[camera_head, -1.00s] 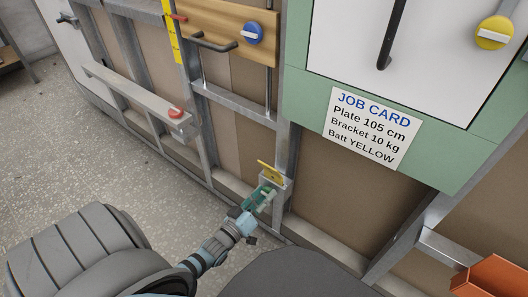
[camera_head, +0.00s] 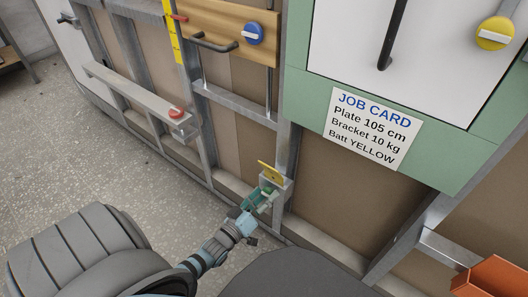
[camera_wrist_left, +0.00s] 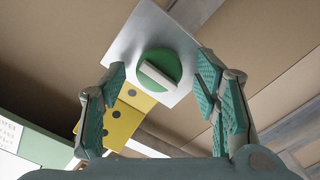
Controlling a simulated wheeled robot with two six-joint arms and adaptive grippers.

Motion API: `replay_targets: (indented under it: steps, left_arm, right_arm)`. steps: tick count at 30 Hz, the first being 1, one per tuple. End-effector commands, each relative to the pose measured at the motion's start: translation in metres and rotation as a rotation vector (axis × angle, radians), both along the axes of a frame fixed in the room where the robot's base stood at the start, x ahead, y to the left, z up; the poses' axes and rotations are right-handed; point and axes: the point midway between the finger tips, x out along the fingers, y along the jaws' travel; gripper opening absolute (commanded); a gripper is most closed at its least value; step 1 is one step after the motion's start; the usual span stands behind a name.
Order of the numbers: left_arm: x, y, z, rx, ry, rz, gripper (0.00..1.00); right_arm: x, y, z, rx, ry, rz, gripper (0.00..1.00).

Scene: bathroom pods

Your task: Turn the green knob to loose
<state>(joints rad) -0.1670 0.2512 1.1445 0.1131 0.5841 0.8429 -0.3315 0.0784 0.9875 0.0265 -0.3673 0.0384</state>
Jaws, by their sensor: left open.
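The green knob (camera_wrist_left: 161,68) shows in the left wrist view, round with a pale bar across it, on a light grey plate (camera_wrist_left: 139,36). The bar slants from upper left to lower right in that view. A yellow plate with dark dots (camera_wrist_left: 124,119) lies beside the grey plate; its yellow edge shows in the head view (camera_head: 270,172). My left gripper (camera_wrist_left: 160,77) is open, its fingers on either side of the knob in the picture; I cannot tell if they touch it. In the head view, my left gripper (camera_head: 264,195) is at the low bracket and hides the knob. My right gripper is not in view.
A job card (camera_head: 368,128) hangs on the green panel. A blue knob (camera_head: 253,33), a yellow knob (camera_head: 495,33) and a red knob (camera_head: 176,112) are higher up. Metal studs stand around the bracket. An orange box (camera_head: 490,278) is at lower right. Open floor lies at left.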

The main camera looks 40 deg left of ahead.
Motion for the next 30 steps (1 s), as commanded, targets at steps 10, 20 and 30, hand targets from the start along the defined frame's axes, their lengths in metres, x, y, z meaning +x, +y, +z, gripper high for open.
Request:
replay_targets:
  steps: [10,20,30]
  left_arm:
    - [-0.046,-0.001,-0.001,0.001,0.003,-0.001,0.56]
    - [-0.117,-0.002,0.0,0.0,0.001,0.0,0.56]
    - [-0.12,-0.002,0.0,0.0,-0.001,0.001,0.56]
  right_arm:
    - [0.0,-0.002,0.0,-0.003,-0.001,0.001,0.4]
    - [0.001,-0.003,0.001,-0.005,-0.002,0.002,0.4]
    - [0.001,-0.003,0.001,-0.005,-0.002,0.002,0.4]
